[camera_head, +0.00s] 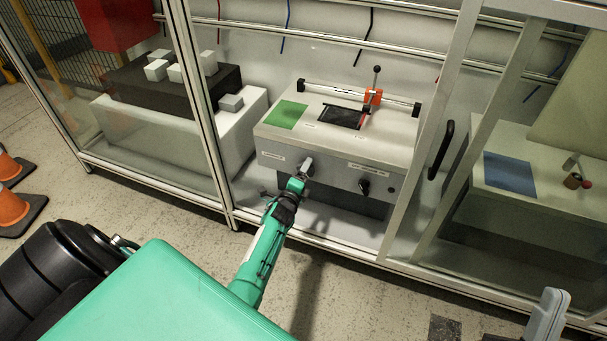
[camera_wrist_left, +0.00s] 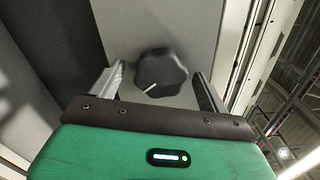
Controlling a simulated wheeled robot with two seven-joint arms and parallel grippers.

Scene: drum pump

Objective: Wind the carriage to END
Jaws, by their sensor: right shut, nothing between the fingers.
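The orange carriage (camera_head: 373,97) sits right of the middle of a silver rail (camera_head: 333,91) on the grey bench unit (camera_head: 283,143). A black-knobbed lever (camera_head: 376,77) stands up at it. My left gripper (camera_head: 306,165) is at the unit's front panel, left of a black knob (camera_head: 364,186). In the left wrist view, my open left gripper (camera_wrist_left: 157,92) has a black lobed knob (camera_wrist_left: 162,70) with a white pointer line between its fingers; no grip shows. My right gripper (camera_head: 548,315) is shut and empty at the lower right. Panel lettering is too small to read.
Metal frame posts (camera_head: 203,110) and clear panels surround the benches. A black door handle (camera_head: 441,150) is right of the unit. A green mat (camera_head: 285,115) lies on its top. White blocks (camera_head: 231,102) stand left; a blue mat (camera_head: 510,175) lies right.

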